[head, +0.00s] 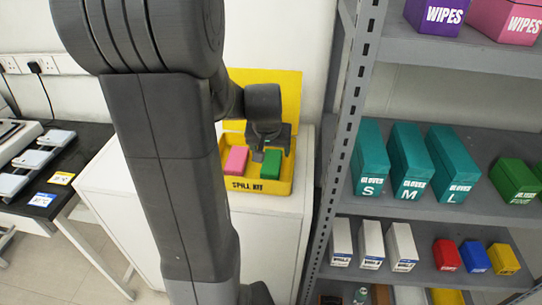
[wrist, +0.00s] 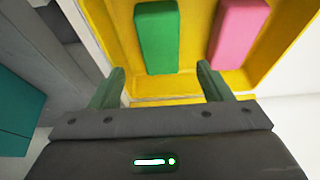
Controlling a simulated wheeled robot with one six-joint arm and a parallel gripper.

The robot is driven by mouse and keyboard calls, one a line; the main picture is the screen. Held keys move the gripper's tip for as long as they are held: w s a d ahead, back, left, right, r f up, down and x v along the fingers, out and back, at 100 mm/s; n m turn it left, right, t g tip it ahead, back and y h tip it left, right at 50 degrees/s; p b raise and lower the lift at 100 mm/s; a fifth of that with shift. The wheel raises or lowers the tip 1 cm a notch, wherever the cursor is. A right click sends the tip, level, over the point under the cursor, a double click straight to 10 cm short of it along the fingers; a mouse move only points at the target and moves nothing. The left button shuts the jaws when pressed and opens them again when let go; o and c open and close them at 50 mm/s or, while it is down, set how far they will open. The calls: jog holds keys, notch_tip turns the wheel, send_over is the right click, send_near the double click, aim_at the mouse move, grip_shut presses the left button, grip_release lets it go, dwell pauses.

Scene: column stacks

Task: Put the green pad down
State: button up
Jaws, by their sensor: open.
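The green pad (head: 271,164) lies in the yellow spill kit box (head: 258,187), on the right side of its floor. The green pad also shows in the wrist view (wrist: 157,37), beyond my fingertips and apart from them. A pink pad (head: 236,160) lies beside it in the same box, with a gap between them. My gripper (wrist: 163,80) is open and empty, with its fingers at the near edge of the box. In the head view my gripper (head: 257,153) hangs over the box and partly hides the space between the pads.
The box stands with its lid (head: 275,90) raised on a white cabinet (head: 275,225). A grey shelf rack (head: 330,165) stands close on the right, with teal glove boxes (head: 410,162) and smaller cartons. A dark table (head: 75,160) with devices is at the left.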

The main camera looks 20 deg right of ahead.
aim_at(272, 161)
jog(key=shift+v, duration=1.85)
jog(key=x, duration=1.2)
jog(key=shift+f+b, duration=0.3)
jog(key=shift+r, duration=0.3)
jog(key=shift+f, duration=0.1)
